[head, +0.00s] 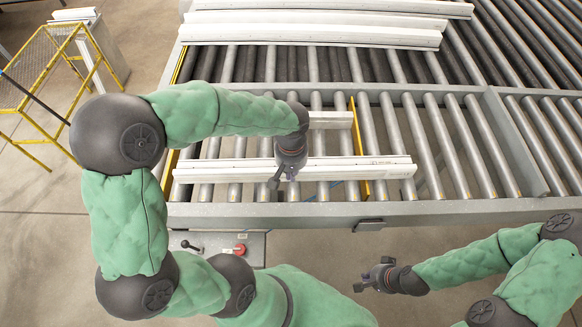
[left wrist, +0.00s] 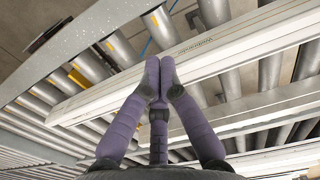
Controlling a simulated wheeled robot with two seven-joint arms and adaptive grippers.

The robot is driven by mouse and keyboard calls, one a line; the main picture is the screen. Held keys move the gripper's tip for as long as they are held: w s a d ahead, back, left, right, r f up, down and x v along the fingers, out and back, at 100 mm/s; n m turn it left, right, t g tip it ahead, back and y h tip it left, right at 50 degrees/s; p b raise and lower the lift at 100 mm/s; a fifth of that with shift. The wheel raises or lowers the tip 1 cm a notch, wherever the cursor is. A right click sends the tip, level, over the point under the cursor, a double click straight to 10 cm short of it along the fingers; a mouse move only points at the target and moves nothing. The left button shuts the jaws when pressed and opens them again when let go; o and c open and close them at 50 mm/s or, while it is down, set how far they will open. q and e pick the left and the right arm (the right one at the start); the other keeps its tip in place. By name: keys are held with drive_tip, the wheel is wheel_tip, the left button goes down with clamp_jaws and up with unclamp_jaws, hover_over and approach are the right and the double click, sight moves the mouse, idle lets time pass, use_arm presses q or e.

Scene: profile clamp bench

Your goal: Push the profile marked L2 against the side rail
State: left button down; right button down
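A long white profile (head: 350,168) lies across the rollers near the front of the bench; it also crosses the left wrist view (left wrist: 215,45). I cannot read an L2 mark on it. The grey side rail (head: 420,208) runs along the front edge, also at upper left in the left wrist view (left wrist: 85,38). Bare roller shows between profile and rail. My left gripper (head: 280,180) is over the profile; its fingertips (left wrist: 160,64) are together, with nothing seen between them. I cannot tell whether they touch it. My right gripper (head: 364,284) is low in front of the bench, away from the profile.
A shorter-looking profile (head: 330,120) lies farther back, partly hidden by my left arm. Yellow strips (head: 358,145) cross the roller bed. Several white profiles (head: 310,32) lie at the back. A control panel with a red knob (head: 239,249) is at front left. Rollers at right are empty.

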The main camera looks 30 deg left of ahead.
use_arm(q)
drive_tip(key=f, duration=0.9)
drive_tip(key=shift+s+d+f, duration=0.1)
drive_tip(key=shift+s, duration=0.15)
drive_tip(key=w, duration=0.1)
drive_tip(key=w+a, duration=0.1)
drive_tip(key=shift+w+a+p, duration=0.25)
drive_tip(key=shift+w+p, duration=0.05)
drive_tip(key=shift+w+a, duration=0.25)
drive_tip(key=shift+w, duration=0.2)
drive_tip(key=w+a+b, duration=0.1)
drive_tip(key=w+a, duration=0.1)
drive_tip(key=w, duration=0.2)
drive_tip(key=w+a+b, duration=0.1)
drive_tip(key=w+a, duration=0.2)
drive_tip(key=w, duration=0.2)
drive_tip(key=w+a+b, duration=0.2)
drive_tip(key=w+a, duration=0.1)
drive_tip(key=w, duration=0.1)
drive_tip(key=shift+w+a, duration=0.25)
drive_tip(key=shift+w, duration=0.1)
drive_tip(key=shift+w+a+r, duration=0.1)
drive_tip(key=shift+w+r, duration=0.1)
drive_tip(key=shift+r, duration=0.1)
